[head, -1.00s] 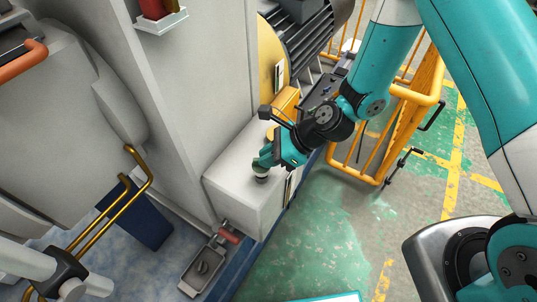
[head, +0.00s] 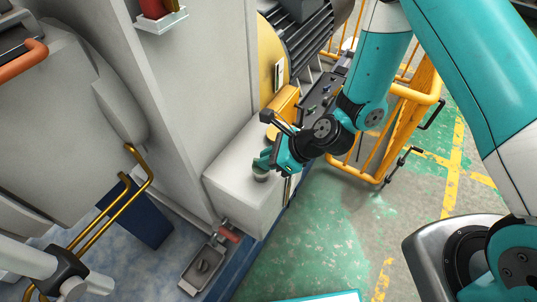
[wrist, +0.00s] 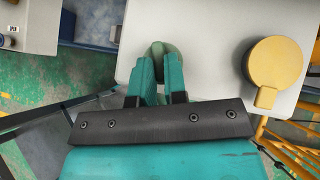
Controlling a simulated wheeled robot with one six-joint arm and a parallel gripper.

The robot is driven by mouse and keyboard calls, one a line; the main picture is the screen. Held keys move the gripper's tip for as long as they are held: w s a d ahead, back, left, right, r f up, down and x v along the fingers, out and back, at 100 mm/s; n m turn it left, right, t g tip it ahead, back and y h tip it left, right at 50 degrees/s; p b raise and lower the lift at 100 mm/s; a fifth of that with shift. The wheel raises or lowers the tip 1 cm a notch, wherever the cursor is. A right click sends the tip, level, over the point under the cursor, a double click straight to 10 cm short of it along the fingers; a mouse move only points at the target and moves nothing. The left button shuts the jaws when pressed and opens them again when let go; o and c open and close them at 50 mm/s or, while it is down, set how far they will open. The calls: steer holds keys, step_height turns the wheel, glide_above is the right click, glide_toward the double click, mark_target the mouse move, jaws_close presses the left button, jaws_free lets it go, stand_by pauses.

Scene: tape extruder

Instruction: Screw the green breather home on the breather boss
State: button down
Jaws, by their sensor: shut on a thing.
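My gripper (head: 266,163) is over the top of the pale box-shaped housing (head: 228,172), near its front edge. It is shut on the green breather (wrist: 158,50), whose rounded top shows between the fingertips in the wrist view, where my gripper (wrist: 160,68) also shows. A short round grey boss (head: 261,176) stands on the housing top directly under the fingers in the head view. The fingers hide most of the breather, and I cannot tell how far it is seated on the boss.
A yellow round cap (wrist: 275,62) sits on the same housing, right of my gripper in the wrist view. A small tray with a red-handled valve (head: 229,233) is below the housing. Yellow railings (head: 395,125) stand to the right. The green floor (head: 310,235) in front is clear.

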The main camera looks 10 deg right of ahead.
steer(key=shift+s+m+t+h+p, duration=0.15)
steer(key=shift+m+t+h+p, duration=0.25)
steer(key=shift+m+t+p, duration=0.5)
steer(key=shift+b, duration=0.35)
steer(key=c, duration=1.1)
jaws_free()
steer(key=shift+r+p, duration=1.4)
steer(key=shift+r, duration=0.05)
steer(key=shift+f, duration=0.1)
